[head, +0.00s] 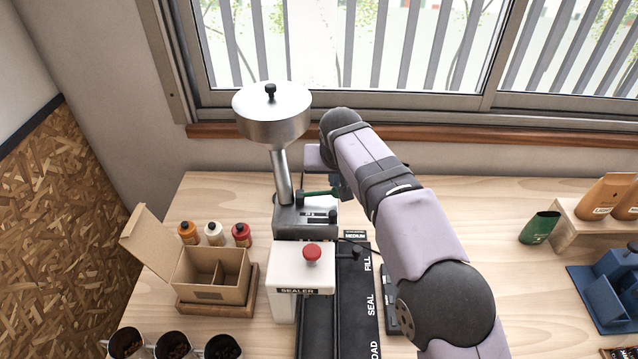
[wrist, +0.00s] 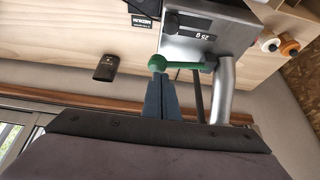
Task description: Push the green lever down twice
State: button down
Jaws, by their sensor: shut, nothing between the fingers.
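The green lever (head: 318,193) is on the grey metal dosing machine (head: 285,215) and lies about level, pointing right. In the wrist view, the lever's round knob (wrist: 157,63) and short rod (wrist: 187,66) show in front of the metal housing marked "6 oz" (wrist: 200,40). My gripper (wrist: 158,80) is shut and empty, its dark fingertips right at the knob. I cannot tell whether they touch it. In the head view my gripper (head: 338,184) is by the lever's right end, partly hidden by my arm.
A sealer (head: 285,277) with a red button and a black track (head: 345,300) stand in front. An open carton (head: 212,270), several bottles and cups are at left. A green pouch (head: 539,228) and wooden stand are at right. The window is behind.

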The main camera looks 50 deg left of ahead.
jog(key=shift+r+p, duration=2.2)
jog(key=shift+r, duration=0.25)
jog(key=w+d+f+m+h+b, duration=0.15)
jog(key=w+d, duration=0.25)
jog(key=d, duration=0.6)
jog(key=w+d+f+m+h+b, duration=0.1)
jog(key=w+d+f+b, duration=0.15)
jog(key=w+d, duration=0.45)
jog(key=s+d+f+m+g+b, duration=0.1)
jog(key=d+f, duration=0.1)
jog(key=d, duration=0.7)
jog(key=s+d+f+m, duration=0.1)
jog(key=s+d+f, duration=0.1)
jog(key=d, duration=0.7)
jog(key=s+d+f+m+g+h+b, duration=0.1)
jog(key=s+d+f, duration=0.4)
jog(key=s+d, duration=0.5)
jog(key=s+d+f+m+g+b, duration=0.2)
jog(key=s+d+f, duration=0.3)
jog(key=s+d, duration=0.5)
jog(key=d+m, duration=0.1)
jog(key=d, duration=0.2)
jog(key=shift+f+h+b, duration=0.2)
jog(key=shift+h+b, duration=0.15)
jog(key=shift+b, duration=0.05)
